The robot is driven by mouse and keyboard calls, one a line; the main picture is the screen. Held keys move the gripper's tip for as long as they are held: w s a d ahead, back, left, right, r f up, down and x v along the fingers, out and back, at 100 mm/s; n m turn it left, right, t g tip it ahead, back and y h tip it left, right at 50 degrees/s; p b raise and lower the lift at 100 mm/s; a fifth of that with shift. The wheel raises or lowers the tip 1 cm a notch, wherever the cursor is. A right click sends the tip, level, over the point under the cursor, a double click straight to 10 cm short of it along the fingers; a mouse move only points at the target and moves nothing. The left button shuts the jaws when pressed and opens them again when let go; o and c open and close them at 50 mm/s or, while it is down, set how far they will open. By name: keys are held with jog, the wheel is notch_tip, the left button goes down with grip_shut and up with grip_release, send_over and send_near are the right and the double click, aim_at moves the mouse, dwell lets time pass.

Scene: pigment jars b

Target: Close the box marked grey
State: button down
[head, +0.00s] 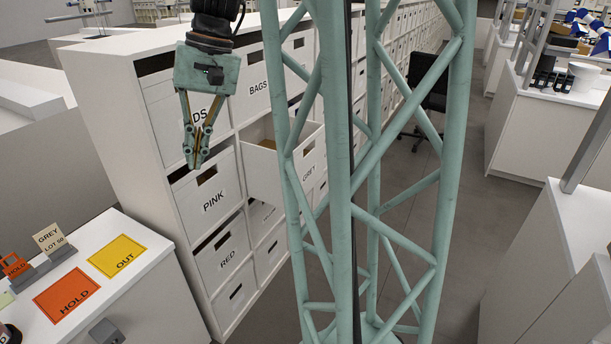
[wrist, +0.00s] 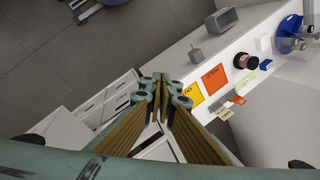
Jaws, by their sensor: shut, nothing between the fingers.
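The box marked grey (head: 304,172) is a white drawer-like box in the shelf unit, pulled out well past the boxes around it. Its front carries the word GREY and faces right. Something brown shows inside its open top, and my green lattice column hides part of its front. My gripper (head: 194,166) points down with its fingers together and empty, to the left of the grey box and in front of the box marked pink (head: 212,203). In the wrist view the fingertips (wrist: 160,77) meet, with pale boxes beyond them.
The white shelf unit (head: 110,105) holds several other boxes, including bags (head: 258,86) and red (head: 228,264). At lower left a white counter (head: 135,295) carries an orange HOLD mat (head: 67,295) and a yellow OUT mat (head: 117,256). A black chair (head: 428,97) stands in the aisle.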

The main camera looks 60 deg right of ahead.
jog(key=d+f+m+t+y+b, duration=0.1)
jog(key=d+f+m+t, duration=0.1)
jog(key=d+f+m, duration=0.5)
jog(key=w+d+f+m+t+b, duration=0.1)
jog(key=d+f+m+t+b, duration=0.15)
jog(key=d, duration=0.85)
jog(key=d+f+m+t+y+b, duration=0.1)
jog(key=d+f+m, duration=0.5)
jog(key=d, duration=0.2)
jog(key=s+d+f+m+t+h+b, duration=0.1)
jog(key=s+d+f+m, duration=0.3)
jog(key=d, duration=0.4)
jog(key=s+d+f+m+t+h, duration=0.2)
jog(key=s+d+f+m, duration=0.2)
jog(key=d, duration=0.5)
jog(key=s+d+f+m+t+h+b, duration=0.1)
jog(key=s+d+f+m, duration=0.3)
jog(key=d, duration=0.5)
jog(key=s+f, duration=0.2)
jog(key=s, duration=0.1)
jog(key=shift+d+f+m+t+h+b, duration=0.15)
jog(key=shift+m+t+h+b, duration=0.15)
jog(key=shift+m+t+h, duration=0.1)
jog(key=w+r+b+x, duration=0.1)
jog(key=b+x, duration=0.1)
jog(key=x, duration=1.1)
jog(key=shift+r+b, duration=0.2)
jog(key=shift+b, duration=0.15)
